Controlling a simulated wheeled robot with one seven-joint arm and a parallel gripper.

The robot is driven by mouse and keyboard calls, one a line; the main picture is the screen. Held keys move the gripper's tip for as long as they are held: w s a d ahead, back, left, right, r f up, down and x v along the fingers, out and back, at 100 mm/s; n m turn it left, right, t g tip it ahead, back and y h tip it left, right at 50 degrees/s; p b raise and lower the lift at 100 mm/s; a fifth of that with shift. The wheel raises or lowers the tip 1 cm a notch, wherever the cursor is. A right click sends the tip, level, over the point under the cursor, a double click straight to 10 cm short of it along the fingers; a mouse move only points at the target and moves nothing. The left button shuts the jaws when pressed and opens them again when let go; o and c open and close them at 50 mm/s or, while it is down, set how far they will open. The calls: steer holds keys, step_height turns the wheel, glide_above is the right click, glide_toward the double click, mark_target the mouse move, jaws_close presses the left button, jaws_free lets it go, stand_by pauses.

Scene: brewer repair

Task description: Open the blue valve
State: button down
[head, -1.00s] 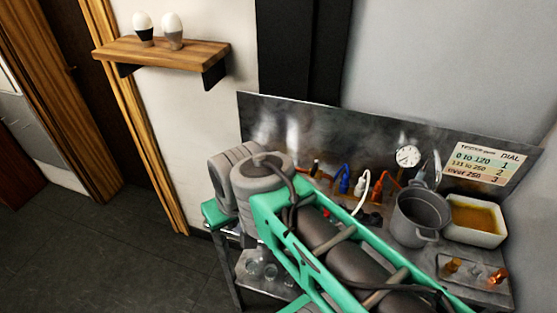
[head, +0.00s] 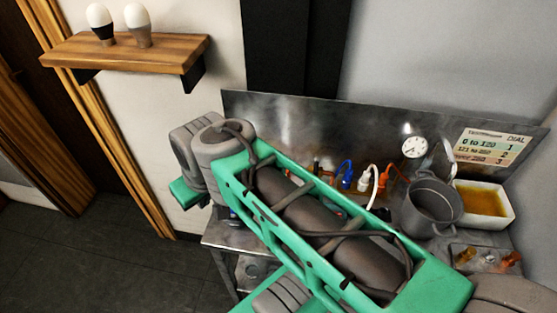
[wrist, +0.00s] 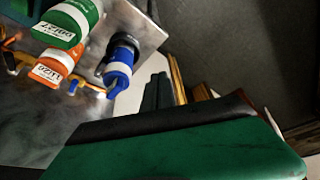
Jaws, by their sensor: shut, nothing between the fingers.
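A blue fitting with a pale band (wrist: 118,68) hangs near a metal plate's edge in the wrist view, beside a green labelled piece (wrist: 68,22) and an orange labelled piece (wrist: 56,65). I take the blue fitting to be the valve, but its handle position is unclear. In the head view, a blue looped piece (head: 345,174) stands among white and orange ones at the back panel. My gripper (wrist: 180,140) shows as a large green and black shape low in the wrist view, shut and empty, apart from the blue fitting in the picture. In the head view my arm hides its tips.
A grey pot (head: 432,207), a tray of amber liquid (head: 484,200) and a gauge (head: 414,147) are at the right of the bench. A dial chart (head: 490,147) is on the back panel (head: 300,125). A wooden shelf (head: 125,53) holds two bulbs. Floor is clear at left.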

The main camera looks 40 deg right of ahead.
steer(key=w+d+n+y, duration=0.1)
steer(key=w+d+n, duration=0.1)
steer(key=d, duration=0.7)
steer(key=w+d+n+y, duration=0.1)
steer(key=w+d+n, duration=0.15)
steer(key=d, duration=0.55)
steer(key=s+d+f+n, duration=0.1)
steer(key=s+d, duration=0.2)
steer(key=d, duration=0.4)
steer(key=s+d+f+n+y+b, duration=0.1)
steer(key=s+d, duration=0.3)
steer(key=d, duration=0.3)
steer(key=shift+d+f, duration=0.3)
steer(key=shift+f, duration=0.05)
steer(key=w+a+f+p, duration=0.2)
steer(key=w+a+f, duration=0.3)
steer(key=f, duration=0.3)
steer(key=shift+w, duration=0.8)
